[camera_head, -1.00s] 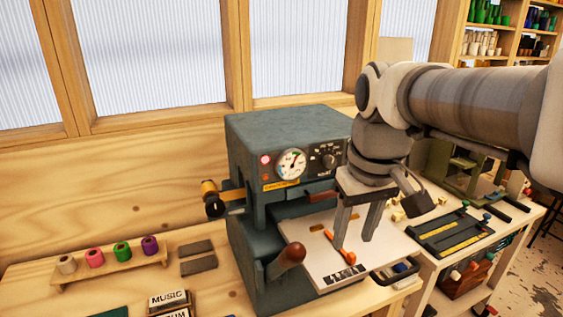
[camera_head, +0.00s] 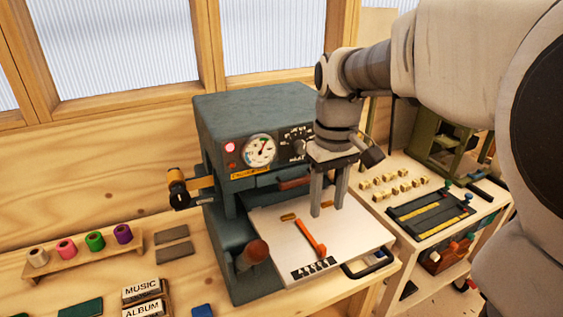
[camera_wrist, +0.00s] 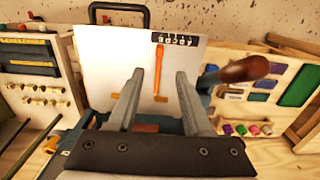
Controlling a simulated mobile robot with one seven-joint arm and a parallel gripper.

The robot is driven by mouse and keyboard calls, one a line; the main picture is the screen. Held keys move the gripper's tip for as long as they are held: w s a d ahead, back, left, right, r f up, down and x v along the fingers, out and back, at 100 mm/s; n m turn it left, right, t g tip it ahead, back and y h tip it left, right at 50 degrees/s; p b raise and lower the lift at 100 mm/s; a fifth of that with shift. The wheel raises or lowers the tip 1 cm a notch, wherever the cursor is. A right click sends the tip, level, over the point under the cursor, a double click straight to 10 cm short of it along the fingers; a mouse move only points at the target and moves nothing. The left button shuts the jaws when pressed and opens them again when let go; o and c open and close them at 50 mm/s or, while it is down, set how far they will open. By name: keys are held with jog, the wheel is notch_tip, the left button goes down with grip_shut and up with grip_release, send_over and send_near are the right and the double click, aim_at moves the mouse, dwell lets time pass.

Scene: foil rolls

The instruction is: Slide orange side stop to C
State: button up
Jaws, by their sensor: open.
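The orange side stop (camera_head: 308,236) is a thin bar lying on the pale plate (camera_head: 275,235) of the green-grey press. It also shows in the wrist view (camera_wrist: 158,66), running lengthwise. Its front end points at a dark lettered strip (camera_head: 313,269), nearer that strip's right end in the head view; the letters are too small to read surely. My gripper (camera_head: 328,211) is open and empty above the plate, behind the stop's front end in the head view. In the wrist view its fingers (camera_wrist: 159,73) lie either side of the stop's line, apart from it.
The press body (camera_head: 250,115) rises behind the plate. A wooden-knobbed lever (camera_head: 256,251) stands left of the plate. A dark handle (camera_head: 368,264) juts out at the front. A black rack (camera_head: 430,210) and small pale blocks lie to the right.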

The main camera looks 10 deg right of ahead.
aim_at(322, 246)
notch_tip(322, 246, down, 12)
jog(key=shift+r+b, duration=0.15)
jog(key=shift+b, duration=0.25)
jog(key=shift+c, duration=0.3)
grip_shut()
dwell(1.0)
